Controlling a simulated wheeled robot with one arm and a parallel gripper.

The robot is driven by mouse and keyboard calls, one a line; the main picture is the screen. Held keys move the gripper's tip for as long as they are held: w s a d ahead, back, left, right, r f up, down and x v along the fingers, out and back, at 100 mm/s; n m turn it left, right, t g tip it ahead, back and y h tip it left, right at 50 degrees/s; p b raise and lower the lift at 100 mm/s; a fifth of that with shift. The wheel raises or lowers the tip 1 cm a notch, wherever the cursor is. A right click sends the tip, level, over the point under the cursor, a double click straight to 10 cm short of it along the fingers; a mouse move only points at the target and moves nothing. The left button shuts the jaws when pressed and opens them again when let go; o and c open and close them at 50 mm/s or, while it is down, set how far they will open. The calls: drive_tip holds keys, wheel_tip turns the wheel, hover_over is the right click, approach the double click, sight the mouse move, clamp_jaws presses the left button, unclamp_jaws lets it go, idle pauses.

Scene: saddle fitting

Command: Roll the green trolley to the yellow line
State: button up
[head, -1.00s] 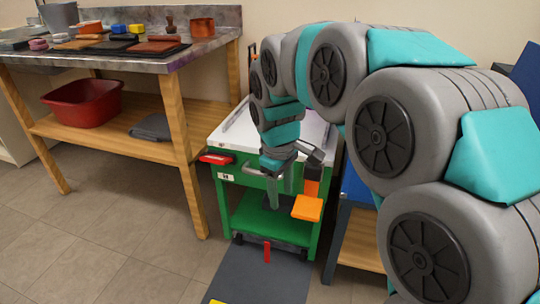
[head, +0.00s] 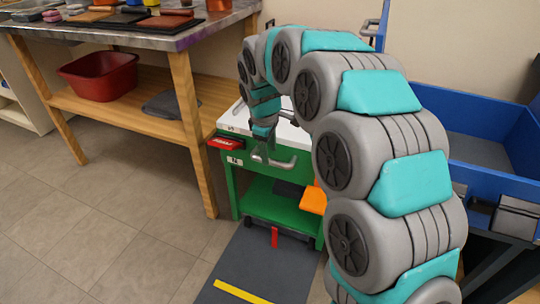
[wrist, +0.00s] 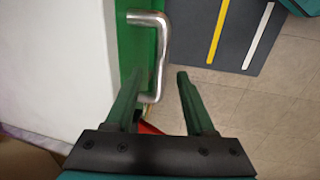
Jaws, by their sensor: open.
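The green trolley (head: 229,185) with a white top stands between the wooden workbench and a blue cart. Its metal handle (head: 273,161) juts from the front; it also shows in the wrist view (wrist: 161,45). My gripper (wrist: 160,76) is open at the handle. In the wrist view the handle's bar lies between the two fingers, with a gap to the right finger; I cannot tell their depth relative to it. In the head view the fingers are hard to make out. A red pedal (head: 275,237) sits low at the trolley's front. The yellow line (head: 243,292) crosses the dark mat before the trolley.
The dark mat (head: 255,262) runs forward from the trolley; a white line (wrist: 258,36) lies beyond the yellow one. The wooden workbench (head: 187,110) stands left, the blue cart (head: 490,125) right. An orange flap (head: 313,199) is at the trolley's right. Tiled floor is clear at left.

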drive_tip(key=shift+w+f, duration=0.25)
drive_tip(key=shift+f, duration=1)
drive_tip(key=shift+c, duration=0.4)
drive_tip(key=shift+d, duration=0.1)
clamp_jaws()
